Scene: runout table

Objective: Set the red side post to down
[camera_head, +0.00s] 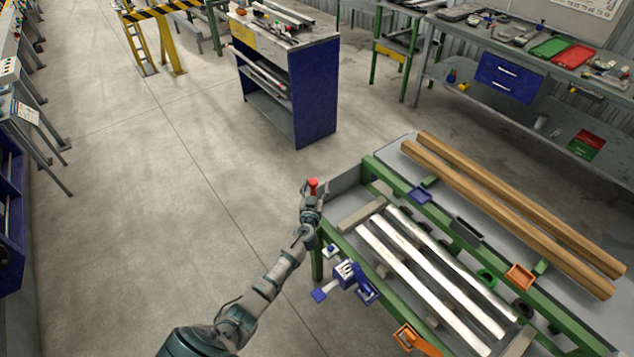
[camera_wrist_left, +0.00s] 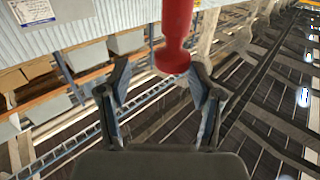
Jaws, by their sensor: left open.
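The red side post (camera_head: 313,186) stands up at the near-left corner of the runout table (camera_head: 345,180). My left gripper (camera_head: 311,197) is at the post, with its fingers just below the red part in the head view. In the left wrist view the red post (camera_wrist_left: 177,30) comes down from the top edge and ends in a rounded knob. The knob lies just beyond the tips of my open left gripper (camera_wrist_left: 160,78), nearer the right finger. I cannot tell whether a finger touches it. My right gripper is not in view.
White bars (camera_head: 410,265) lie on the table's green frame, and wooden beams (camera_head: 510,215) lie behind them. A blue clamp-like fitting (camera_head: 352,277) and an orange one (camera_head: 416,340) stick out at the near side. A blue cabinet (camera_head: 305,90) stands behind.

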